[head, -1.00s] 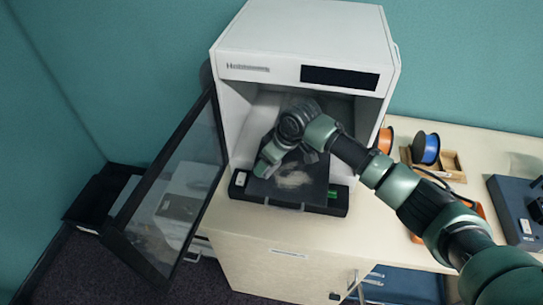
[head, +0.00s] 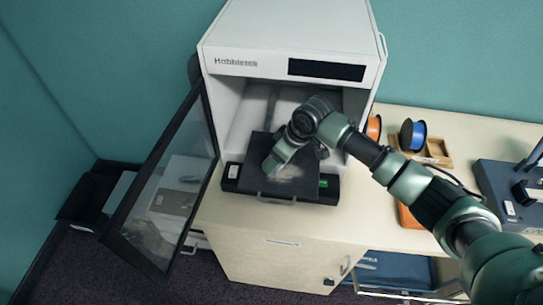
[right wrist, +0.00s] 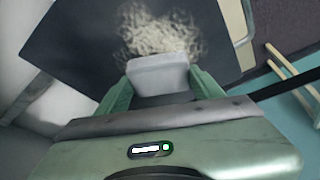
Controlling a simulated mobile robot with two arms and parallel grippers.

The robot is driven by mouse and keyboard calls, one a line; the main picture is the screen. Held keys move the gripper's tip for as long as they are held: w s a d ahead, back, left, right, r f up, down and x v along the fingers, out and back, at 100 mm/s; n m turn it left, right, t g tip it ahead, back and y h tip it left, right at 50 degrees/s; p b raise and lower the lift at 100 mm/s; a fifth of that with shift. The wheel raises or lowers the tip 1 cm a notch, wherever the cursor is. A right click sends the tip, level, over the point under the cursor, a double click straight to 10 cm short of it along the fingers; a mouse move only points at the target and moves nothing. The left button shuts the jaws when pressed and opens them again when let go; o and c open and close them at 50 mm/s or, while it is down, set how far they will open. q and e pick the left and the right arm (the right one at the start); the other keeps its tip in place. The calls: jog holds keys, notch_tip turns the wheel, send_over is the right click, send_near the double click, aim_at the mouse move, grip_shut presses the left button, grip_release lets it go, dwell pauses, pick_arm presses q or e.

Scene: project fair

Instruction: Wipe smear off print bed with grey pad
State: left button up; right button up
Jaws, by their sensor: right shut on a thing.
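The dark print bed (head: 262,184) lies inside the open white printer. A pale, mottled smear (head: 289,172) lies on it, and it also shows in the right wrist view (right wrist: 158,32). My right gripper (head: 270,166) is low over the bed, at the left side of the smear. In the right wrist view its green fingers (right wrist: 160,86) are shut on the grey pad (right wrist: 158,70). The pad's far edge meets the near edge of the smear. I cannot tell whether the pad touches the bed. My left gripper is not in view.
The printer's glass door (head: 170,190) stands open at the left. Orange (head: 373,128) and blue (head: 412,135) spools and a wooden tray (head: 438,150) stand on the table to the right.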

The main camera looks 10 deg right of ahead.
aim_at(302, 171)
jog(key=shift+s+d, duration=0.3)
jog(key=shift+d, duration=0.65)
jog(key=shift+s+d+f, duration=0.1)
jog(key=shift+s+d, duration=0.2)
jog(key=shift+d, duration=0.6)
jog(key=shift+s+d+f, duration=0.1)
jog(key=shift+s+d, duration=0.15)
jog(key=shift+d, duration=0.6)
